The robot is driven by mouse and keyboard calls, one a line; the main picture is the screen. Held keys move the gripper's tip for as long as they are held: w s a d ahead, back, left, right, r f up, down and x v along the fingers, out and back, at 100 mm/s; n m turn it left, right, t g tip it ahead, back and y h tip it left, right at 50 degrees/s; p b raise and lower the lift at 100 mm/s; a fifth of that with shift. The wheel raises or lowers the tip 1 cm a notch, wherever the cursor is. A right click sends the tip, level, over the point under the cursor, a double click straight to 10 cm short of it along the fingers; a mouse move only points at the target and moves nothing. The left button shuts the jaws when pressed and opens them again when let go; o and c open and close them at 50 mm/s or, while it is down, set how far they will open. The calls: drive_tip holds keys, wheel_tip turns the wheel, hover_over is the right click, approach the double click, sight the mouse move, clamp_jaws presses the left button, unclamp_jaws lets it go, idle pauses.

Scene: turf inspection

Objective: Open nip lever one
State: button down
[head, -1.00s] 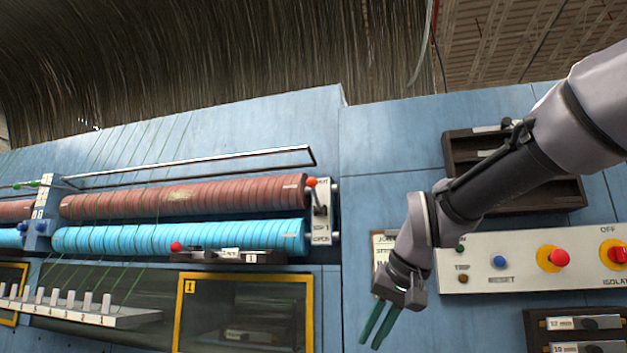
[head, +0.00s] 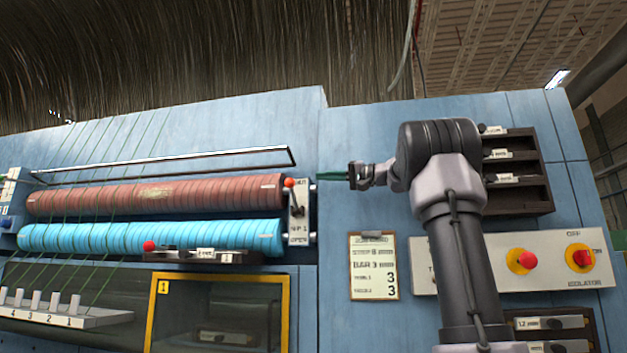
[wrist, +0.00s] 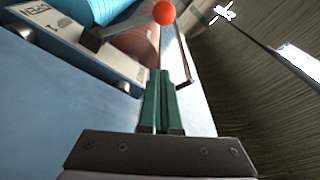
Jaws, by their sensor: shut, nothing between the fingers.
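Nip lever one is a short metal lever with an orange-red ball knob (head: 289,183), on a pale plate marked NIP 1 and OPEN (head: 299,228) at the right end of the rollers. The lever points up, toward the top of the plate. My gripper (head: 322,176) is shut and empty, its green fingers pointing left, a short way right of the knob and apart from it in the head view. In the wrist view the shut fingers (wrist: 158,85) point toward the orange knob (wrist: 164,13), which shows beyond their tips; the lever's arm (wrist: 110,38) slants beside it.
A red-brown roller (head: 150,195) lies above a blue roller (head: 150,238), left of the plate. A metal bar (head: 170,164) runs above them. A second red knob (head: 149,246) sits on a dark bar below.

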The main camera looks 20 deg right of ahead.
hover_over(293, 196)
drive_tip(key=d, duration=0.2)
drive_tip(key=shift+s+a+f, duration=0.3)
drive_tip(key=shift+s+f, duration=0.1)
drive_tip(key=shift+s, duration=0.1)
drive_tip(key=shift+s+a+f, duration=0.25)
drive_tip(key=shift+s+f, duration=0.1)
drive_tip(key=shift+s, duration=0.15)
drive_tip(key=shift+s, duration=0.1)
